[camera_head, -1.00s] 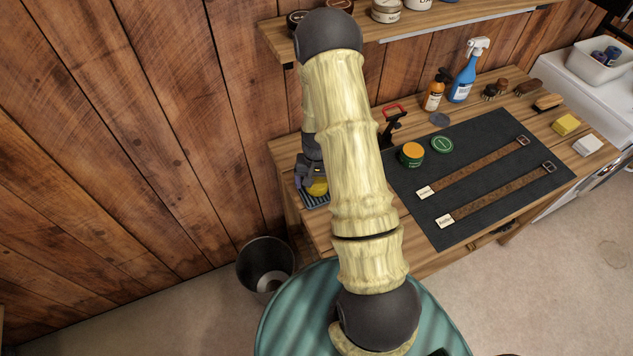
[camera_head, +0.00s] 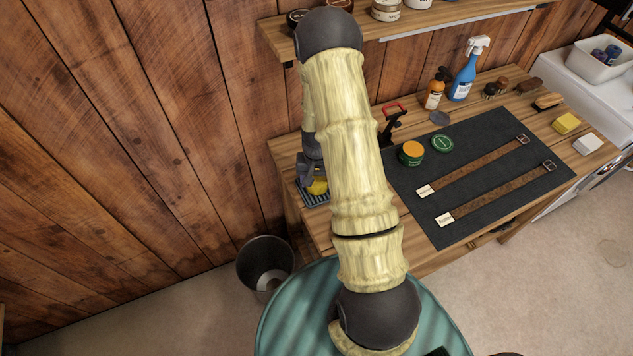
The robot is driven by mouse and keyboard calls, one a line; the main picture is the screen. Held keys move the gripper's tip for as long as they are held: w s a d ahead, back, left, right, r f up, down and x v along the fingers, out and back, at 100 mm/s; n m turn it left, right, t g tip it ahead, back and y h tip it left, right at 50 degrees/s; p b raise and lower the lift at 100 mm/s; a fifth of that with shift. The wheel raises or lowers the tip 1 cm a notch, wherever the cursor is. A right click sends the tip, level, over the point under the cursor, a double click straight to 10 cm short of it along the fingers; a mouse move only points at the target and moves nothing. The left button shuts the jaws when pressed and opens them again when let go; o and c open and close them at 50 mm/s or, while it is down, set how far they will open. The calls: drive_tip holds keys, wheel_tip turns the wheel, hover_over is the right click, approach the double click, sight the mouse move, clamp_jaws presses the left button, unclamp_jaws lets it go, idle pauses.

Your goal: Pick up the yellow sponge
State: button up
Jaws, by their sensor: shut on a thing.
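A rounded yellow sponge (camera_head: 318,188) is at the left end of the workbench, over a dark ridged tray (camera_head: 314,200). My gripper (camera_head: 312,184) is shut on the sponge, with its jaws pointing down. My own arm crosses the middle of the view and hides part of the gripper and the area to its right. I cannot tell whether the sponge still touches the tray.
A dark mat (camera_head: 480,180) holds two leather straps (camera_head: 480,168) and round tins (camera_head: 411,153). Spray bottles (camera_head: 465,80), brushes (camera_head: 530,86), a yellow block (camera_head: 566,123) and a white block (camera_head: 588,144) stand beyond. A bin (camera_head: 265,262) stands on the floor.

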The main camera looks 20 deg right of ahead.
sight(317, 180)
wheel_tip(317, 180, up, 10)
drive_tip(key=shift+r+b, duration=0.1)
drive_tip(key=shift+b, duration=0.95)
